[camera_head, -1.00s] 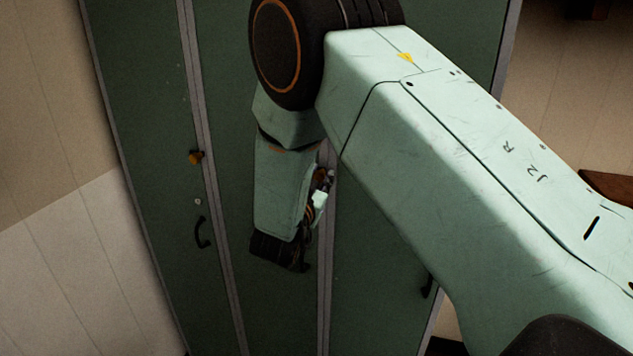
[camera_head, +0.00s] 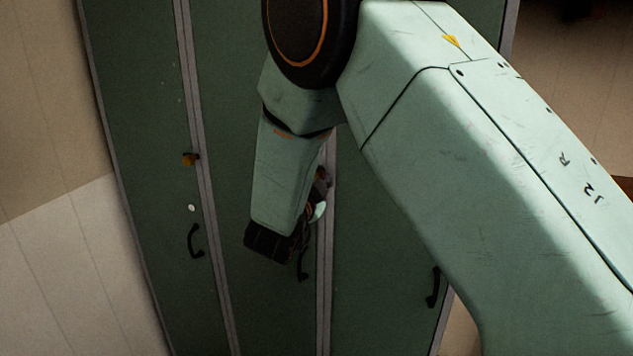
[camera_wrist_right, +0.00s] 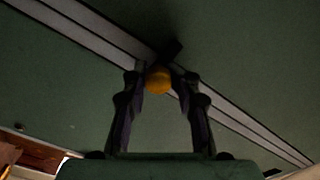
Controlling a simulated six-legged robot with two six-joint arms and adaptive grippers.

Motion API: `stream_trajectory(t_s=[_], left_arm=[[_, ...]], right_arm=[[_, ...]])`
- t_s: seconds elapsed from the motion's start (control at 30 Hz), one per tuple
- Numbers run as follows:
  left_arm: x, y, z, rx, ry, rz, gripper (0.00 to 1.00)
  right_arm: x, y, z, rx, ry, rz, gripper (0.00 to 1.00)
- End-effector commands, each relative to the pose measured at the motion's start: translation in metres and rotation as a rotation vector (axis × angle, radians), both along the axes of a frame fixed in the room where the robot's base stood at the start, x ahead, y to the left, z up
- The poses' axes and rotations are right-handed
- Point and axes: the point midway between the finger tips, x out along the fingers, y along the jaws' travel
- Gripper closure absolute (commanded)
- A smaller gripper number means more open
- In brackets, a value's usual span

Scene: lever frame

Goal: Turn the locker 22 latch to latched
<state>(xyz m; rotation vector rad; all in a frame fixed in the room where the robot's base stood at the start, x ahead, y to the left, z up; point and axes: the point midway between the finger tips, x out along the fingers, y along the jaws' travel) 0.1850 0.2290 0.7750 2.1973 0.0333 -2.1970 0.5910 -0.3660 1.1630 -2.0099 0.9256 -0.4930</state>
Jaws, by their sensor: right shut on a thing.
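An orange-yellow latch knob (camera_wrist_right: 158,80) shows in the right wrist view, beside the grey strip between two green doors. My right gripper (camera_wrist_right: 158,83) is shut on this knob, one dark finger on each side. A short dark bar (camera_wrist_right: 171,52) shows just beyond the knob. In the head view my right arm hangs in front of the middle locker door (camera_head: 235,130) and hides most of the grip. The locker number cannot be read, and the knob's turn angle is hard to tell. My left gripper is not in view.
The left locker door has its own orange latch (camera_head: 190,159), a pale disc (camera_head: 192,208) and a black handle (camera_head: 195,241). Black handles also show on the middle door (camera_head: 302,264) and right door (camera_head: 433,288). A pale wall (camera_head: 55,230) stands at the left.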

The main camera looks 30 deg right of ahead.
Motion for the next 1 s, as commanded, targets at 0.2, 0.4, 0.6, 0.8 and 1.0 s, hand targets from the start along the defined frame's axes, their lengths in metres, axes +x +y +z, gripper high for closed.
stream_trajectory(t_s=[0.2,0.4,0.6,0.8,1.0], left_arm=[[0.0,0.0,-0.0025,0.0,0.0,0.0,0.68],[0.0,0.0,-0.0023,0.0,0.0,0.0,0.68],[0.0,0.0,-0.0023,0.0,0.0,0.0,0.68],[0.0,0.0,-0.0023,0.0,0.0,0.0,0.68],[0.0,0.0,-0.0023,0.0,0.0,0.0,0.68]], right_arm=[[0.0003,-0.0007,0.0031,0.016,-0.028,-0.003,1.0],[0.0001,-0.0006,0.0026,0.017,-0.027,-0.003,1.0],[0.0,-0.0005,0.002,0.017,-0.025,-0.003,1.0],[-0.0001,-0.0004,0.0014,0.016,-0.023,-0.002,1.0],[-0.0002,-0.0003,0.0009,0.017,-0.021,-0.002,0.65]])
